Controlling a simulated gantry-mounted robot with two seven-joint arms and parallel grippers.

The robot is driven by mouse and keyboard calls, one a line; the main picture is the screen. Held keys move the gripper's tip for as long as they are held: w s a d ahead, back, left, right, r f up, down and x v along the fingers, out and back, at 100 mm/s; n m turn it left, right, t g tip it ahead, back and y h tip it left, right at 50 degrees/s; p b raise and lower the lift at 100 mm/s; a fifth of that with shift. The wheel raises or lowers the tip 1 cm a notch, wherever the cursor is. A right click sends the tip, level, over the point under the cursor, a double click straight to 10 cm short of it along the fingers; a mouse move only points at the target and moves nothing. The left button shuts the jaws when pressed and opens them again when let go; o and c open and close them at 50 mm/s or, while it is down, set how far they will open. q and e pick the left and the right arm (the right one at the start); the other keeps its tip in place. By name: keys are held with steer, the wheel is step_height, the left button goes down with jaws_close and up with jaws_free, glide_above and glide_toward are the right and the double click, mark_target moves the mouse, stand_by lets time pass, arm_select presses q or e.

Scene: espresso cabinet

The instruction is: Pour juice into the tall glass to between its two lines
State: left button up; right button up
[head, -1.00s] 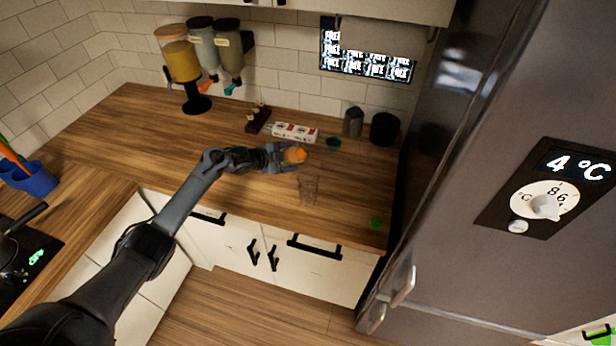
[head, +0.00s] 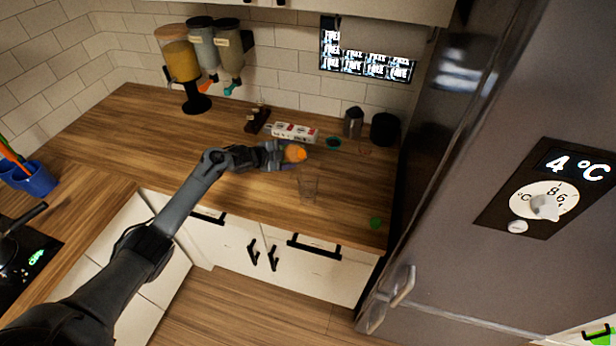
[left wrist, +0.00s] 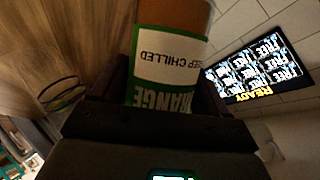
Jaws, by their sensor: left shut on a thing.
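My left gripper (head: 283,154) is shut on an orange juice bottle (head: 295,153) above the counter. In the left wrist view the bottle (left wrist: 173,52) has a green label and a white band reading "KEEP CHILLED", and it fills the space between the dark fingers. Its exact tilt is hard to tell. The tall clear glass (head: 309,186) stands on the counter, just below and slightly right of the bottle in the head view. Its two lines and any juice inside are too small to make out. My right gripper is not in view.
A red-and-white carton (head: 293,132), a dark teal bowl (head: 333,143), a grey canister (head: 353,122) and a black container (head: 385,129) stand behind. A green item (head: 376,223) lies near the front edge. The fridge (head: 470,200) bounds the right; the counter's left is mostly clear.

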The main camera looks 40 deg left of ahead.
mark_target(284, 146)
arm_select(q)
steer(key=shift+a+r, duration=0.1)
steer(key=shift+r, duration=0.05)
steer(key=shift+a+r, duration=0.1)
steer(key=shift+a, duration=0.05)
steer(key=shift+m+y, duration=0.3)
steer(key=shift+w+a+m+t+b, duration=0.1)
steer(key=shift+a+m+t+b, duration=0.15)
steer(key=shift+b, duration=0.2)
stand_by(0.4)
steer(key=shift+m+y, duration=0.25)
steer(key=shift+y, duration=0.05)
steer(key=shift+a+r, duration=0.1)
steer(key=shift+r, duration=0.4)
stand_by(0.3)
steer(key=shift+a+r+m+t+y+b, duration=0.15)
steer(key=shift+r+m+t+y+b, duration=0.15)
steer(key=shift+m+y, duration=0.2)
steer(key=shift+r, duration=0.2)
steer(key=shift+d+r+m, duration=0.2)
steer(key=shift+r+m, duration=0.1)
steer(key=shift+r, duration=0.05)
stand_by(0.6)
